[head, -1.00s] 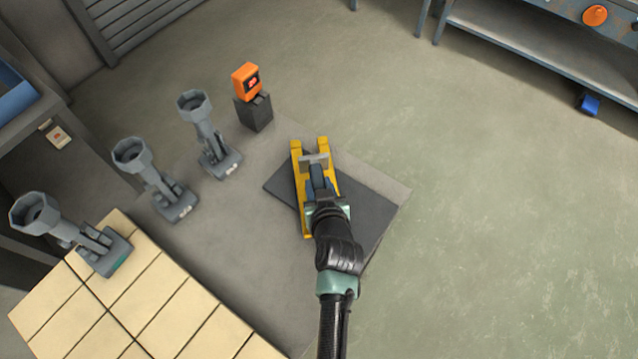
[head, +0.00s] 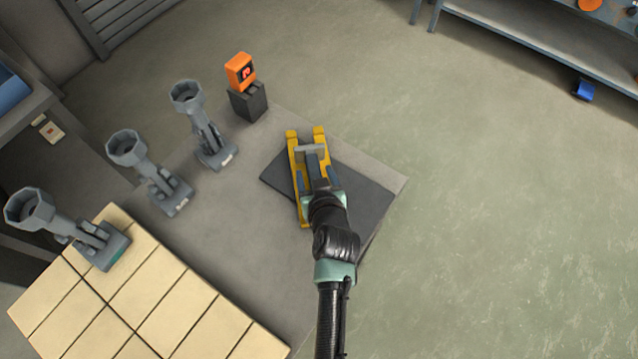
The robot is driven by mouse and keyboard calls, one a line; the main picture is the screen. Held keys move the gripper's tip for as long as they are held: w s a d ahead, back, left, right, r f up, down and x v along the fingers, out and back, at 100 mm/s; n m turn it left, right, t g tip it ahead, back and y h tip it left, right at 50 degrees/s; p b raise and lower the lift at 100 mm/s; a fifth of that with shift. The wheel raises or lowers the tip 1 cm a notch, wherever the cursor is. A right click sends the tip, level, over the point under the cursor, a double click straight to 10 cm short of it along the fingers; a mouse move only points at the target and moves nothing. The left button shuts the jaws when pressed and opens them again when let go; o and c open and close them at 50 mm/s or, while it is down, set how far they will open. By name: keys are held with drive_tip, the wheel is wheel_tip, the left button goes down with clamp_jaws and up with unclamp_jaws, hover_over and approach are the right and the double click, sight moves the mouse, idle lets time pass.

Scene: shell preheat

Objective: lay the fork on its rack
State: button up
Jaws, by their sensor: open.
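A yellow two-railed frame (head: 293,155) lies on a dark grey slab (head: 365,195). A grey crossbar (head: 309,150) with a dark shank (head: 317,170) sits between its rails. From this view I cannot tell for sure which of these parts are the fork and which the rack. My gripper (head: 317,180) is open directly above, with one blue finger on each side of the shank. My wrist hides the near end of the frame and shank. Whether the fingers touch the shank is unclear.
Three grey stands with octagonal cups (head: 186,95) (head: 126,147) (head: 32,208) line the left. An orange device (head: 241,71) stands on a dark block. Cream tiles (head: 130,315) cover the lower left. The floor at right is open, up to a bench (head: 540,50).

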drive_tip(key=b+v, duration=0.1)
drive_tip(key=v, duration=1.1)
drive_tip(key=w+r+t, duration=0.3)
drive_tip(key=r, duration=0.8)
drive_tip(key=w+r+t, duration=0.2)
drive_tip(key=w+r, duration=0.2)
drive_tip(key=r, duration=0.7)
drive_tip(key=w+r+t, duration=0.3)
drive_tip(key=r, duration=0.8)
drive_tip(key=s+r+m+t+h, duration=0.1)
drive_tip(key=s+r+t, duration=0.3)
drive_tip(key=r, duration=1)
drive_tip(key=s+a+r+t, duration=0.1)
drive_tip(key=s+r+t, duration=0.3)
drive_tip(key=r, duration=0.9)
drive_tip(key=s, duration=0.3)
drive_tip(key=shift+a+r+m+h, duration=0.35)
drive_tip(key=shift+m+h, duration=0.05)
